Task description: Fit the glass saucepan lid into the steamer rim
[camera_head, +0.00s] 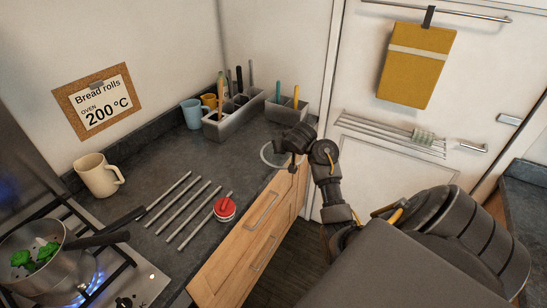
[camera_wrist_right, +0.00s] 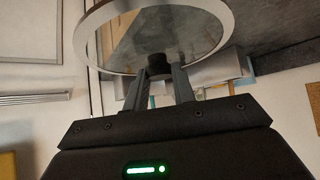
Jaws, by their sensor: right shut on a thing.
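The glass lid (camera_head: 265,155) shows in the head view as a pale ring at the counter's right edge, partly hidden behind my right gripper (camera_head: 291,158). In the right wrist view the lid (camera_wrist_right: 199,38) is a clear disc with a metal rim. My right gripper (camera_wrist_right: 162,80) is shut on its dark knob (camera_wrist_right: 154,66). A metal pan (camera_head: 62,262) with a dark handle (camera_head: 97,240) stands on the lit stove at lower left, uncovered, with green food inside. I cannot tell whether its edge is the steamer rim. The lid is far from the pan. My left gripper is out of view.
A cream mug (camera_head: 97,175), several metal rods (camera_head: 190,200) and a red round item (camera_head: 225,208) are on the counter between pan and lid. A blue mug (camera_head: 193,113) and grey utensil holders (camera_head: 235,118) stand at the back. Blue flame shows beneath the pan.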

